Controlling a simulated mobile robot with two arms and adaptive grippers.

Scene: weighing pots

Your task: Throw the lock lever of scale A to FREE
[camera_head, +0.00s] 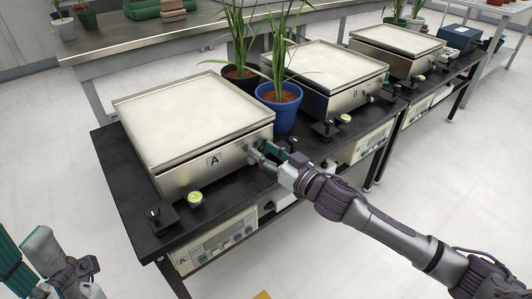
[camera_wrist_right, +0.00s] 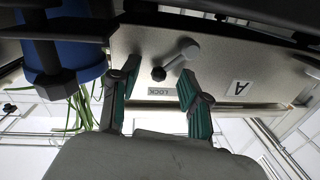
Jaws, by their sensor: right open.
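Scale A (camera_head: 190,115) is a steel box with a pale flat top and an "A" label on its front. My right gripper (camera_head: 268,152) is at the right end of that front face. In the right wrist view the scale's front (camera_wrist_right: 225,70) appears upside down. The lock lever (camera_wrist_right: 175,60) is a short grey arm with a dark knob, its knob end near the LOCK plate (camera_wrist_right: 161,91). My right gripper (camera_wrist_right: 160,92) is open, its teal-padded fingers on either side of the lever's knob end. No FREE marking is visible. My left gripper (camera_head: 60,268) is at the lower left, partly cut off.
A blue pot (camera_head: 280,106) with a plant stands close behind the right gripper, beside a black pot (camera_head: 240,76). Scale B (camera_head: 325,76) is farther right. A bubble level (camera_head: 194,198) and a display unit (camera_head: 215,242) are at the table's front.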

